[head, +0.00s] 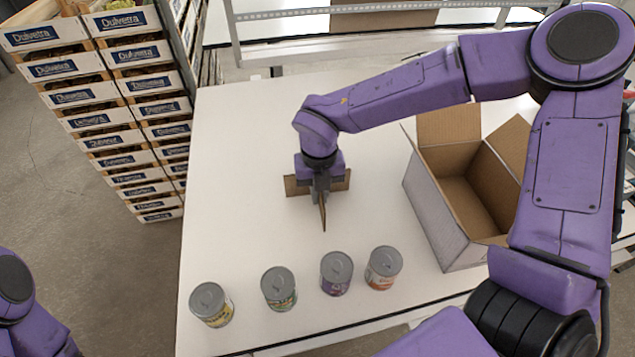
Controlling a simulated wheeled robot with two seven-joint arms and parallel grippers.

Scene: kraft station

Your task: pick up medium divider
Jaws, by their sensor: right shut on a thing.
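The medium divider (297,186) is a brown cardboard piece with crossing panels, on or just above the white table near its middle. My right gripper (321,188) points down over it and is shut on it. Panels stick out to the left, right and front of the gripper; the middle is hidden by the fingers. I cannot tell whether the divider touches the table. My left arm shows only in part at the lower left edge, and its gripper is out of view.
An open, empty-looking cardboard box (432,213) stands on the table (240,150) at the right, under my right arm. Several cans, one of them at the left (211,304), stand in a row near the front edge. Stacked crates (110,120) stand beyond the table's left side.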

